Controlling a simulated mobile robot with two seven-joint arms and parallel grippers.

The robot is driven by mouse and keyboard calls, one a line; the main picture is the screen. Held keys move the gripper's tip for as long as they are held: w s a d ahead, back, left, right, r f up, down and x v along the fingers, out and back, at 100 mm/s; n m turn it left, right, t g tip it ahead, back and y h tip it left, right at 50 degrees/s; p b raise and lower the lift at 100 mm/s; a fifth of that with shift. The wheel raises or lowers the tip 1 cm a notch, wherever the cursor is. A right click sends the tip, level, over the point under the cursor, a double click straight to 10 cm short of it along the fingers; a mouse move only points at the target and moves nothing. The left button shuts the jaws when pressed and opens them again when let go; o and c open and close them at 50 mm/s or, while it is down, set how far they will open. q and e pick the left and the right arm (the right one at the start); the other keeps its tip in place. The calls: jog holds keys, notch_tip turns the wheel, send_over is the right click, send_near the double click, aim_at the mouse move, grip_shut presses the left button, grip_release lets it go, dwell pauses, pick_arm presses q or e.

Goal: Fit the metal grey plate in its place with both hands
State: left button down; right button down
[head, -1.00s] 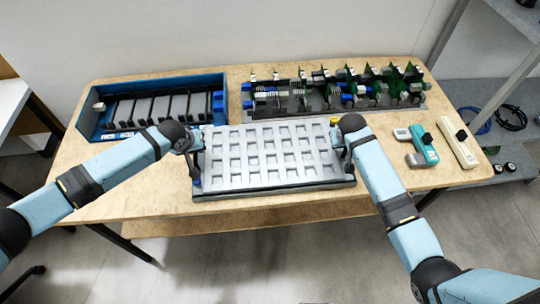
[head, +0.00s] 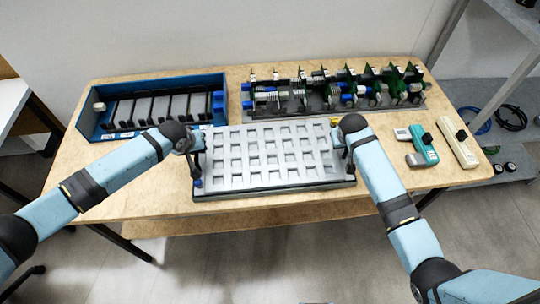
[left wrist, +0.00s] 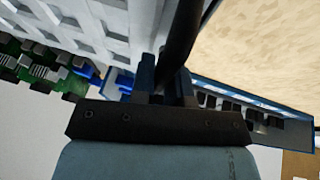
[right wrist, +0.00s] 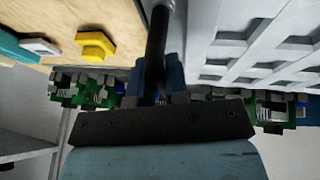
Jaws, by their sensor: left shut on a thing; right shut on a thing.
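The metal grey plate (head: 270,155), with rows of square openings, lies flat at the front middle of the table, over a dark-edged base (head: 275,191). Its underlying seat is mostly hidden. My left gripper (head: 196,148) is shut at the plate's left edge, on what looks like a dark upright handle; the left wrist view shows the dark bar (left wrist: 182,40) between the fingers. My right gripper (head: 342,140) is shut at the right edge on a similar dark bar (right wrist: 157,45). The plate also shows in the left wrist view (left wrist: 90,30) and right wrist view (right wrist: 235,50).
A blue tray (head: 222,82) with dark slats stands at the back left. A rack of green boards and blue connectors (head: 345,88) stands behind the plate. A teal tool (head: 424,146) and a cream tool (head: 458,142) lie at right. A yellow knob (right wrist: 96,45) is beside the right gripper.

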pick_arm(q)
jog(key=shift+r, duration=0.1)
pick_arm(e)
jog(key=shift+r, duration=0.1)
dwell(0.3)
